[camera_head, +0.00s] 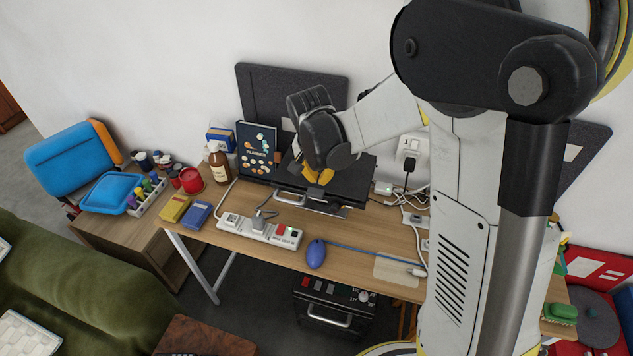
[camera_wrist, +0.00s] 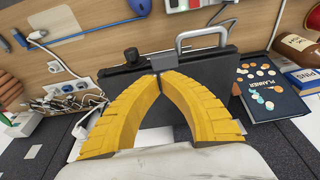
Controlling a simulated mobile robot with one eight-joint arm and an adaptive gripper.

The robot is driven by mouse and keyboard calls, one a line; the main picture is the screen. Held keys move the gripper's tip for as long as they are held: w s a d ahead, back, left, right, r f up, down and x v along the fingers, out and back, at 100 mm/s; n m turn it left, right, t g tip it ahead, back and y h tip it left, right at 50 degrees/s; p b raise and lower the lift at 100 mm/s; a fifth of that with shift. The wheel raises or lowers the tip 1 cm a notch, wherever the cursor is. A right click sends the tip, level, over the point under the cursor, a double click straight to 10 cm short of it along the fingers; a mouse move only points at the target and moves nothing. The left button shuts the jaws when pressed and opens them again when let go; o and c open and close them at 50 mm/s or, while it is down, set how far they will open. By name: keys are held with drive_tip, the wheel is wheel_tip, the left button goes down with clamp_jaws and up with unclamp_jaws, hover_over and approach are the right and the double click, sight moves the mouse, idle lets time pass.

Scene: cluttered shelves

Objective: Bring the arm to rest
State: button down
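My gripper (camera_head: 318,178) is above the wooden desk, over a black case (camera_head: 345,180) with a metal handle. Its yellow fingers point down toward the case, and part of the case is hidden behind my arm. In the wrist view the two yellow fingertips (camera_wrist: 161,76) meet, with nothing seen between them. The black case (camera_wrist: 215,72) lies beyond the fingers there, its handle toward the top. I cannot tell whether the fingertips touch the case. My arm is bent and reaches out over the desk.
The desk holds a planner book (camera_head: 257,150), a brown bottle (camera_head: 218,163), a power strip (camera_head: 260,230), a blue mouse (camera_head: 316,253) and cables. Dark panels (camera_head: 292,90) stand at the wall. A green sofa (camera_head: 70,275) is at lower left.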

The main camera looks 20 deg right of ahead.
drive_tip(key=s+a+p+v, duration=0.1)
drive_tip(key=p+v, duration=0.2)
drive_tip(key=v, duration=0.6)
drive_tip(key=s+r+n+t+b, duration=0.1)
drive_tip(key=s+r+n+t, duration=0.1)
drive_tip(key=s, duration=0.6)
drive_tip(key=s+d+r+n+t+y+b, duration=0.1)
drive_tip(key=s+r+n+t+b, duration=0.1)
drive_tip(key=s+n, duration=0.3)
drive_tip(key=s+r+t, duration=0.1)
drive_tip(key=s, duration=0.3)
drive_tip(key=shift+d+r+y, duration=0.15)
drive_tip(key=shift+r+y, duration=0.1)
drive_tip(key=shift+y, duration=0.05)
